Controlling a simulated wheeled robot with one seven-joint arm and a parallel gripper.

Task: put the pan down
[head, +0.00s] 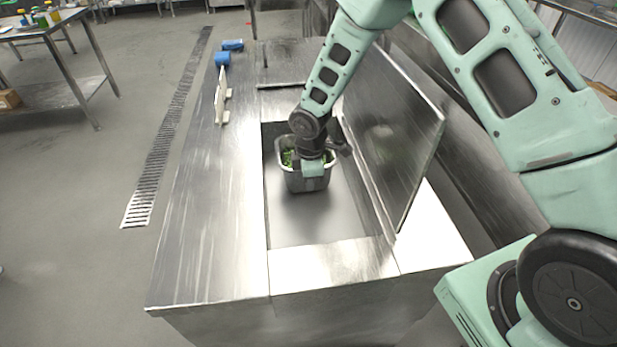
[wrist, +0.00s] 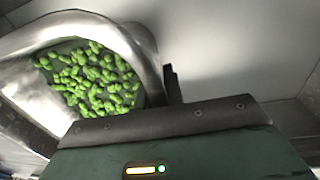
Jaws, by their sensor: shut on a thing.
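The pan (head: 308,184) is a deep metal container with green pieces inside. In the head view it is within the recessed opening of the steel counter, toward its far end. My gripper (head: 313,168) is at the pan's near right side, shut on its wall. In the wrist view the pan's shiny rim (wrist: 98,20) and the green pieces (wrist: 92,80) fill the upper left, with my gripper (wrist: 172,92) beside it. The fingertips are mostly hidden. I cannot tell whether the pan's bottom touches the floor of the opening.
The steel counter (head: 205,235) surrounds the opening (head: 300,222), whose near part is empty. A raised metal lid (head: 395,130) stands along the right side. A side table (head: 62,92) stands apart at left.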

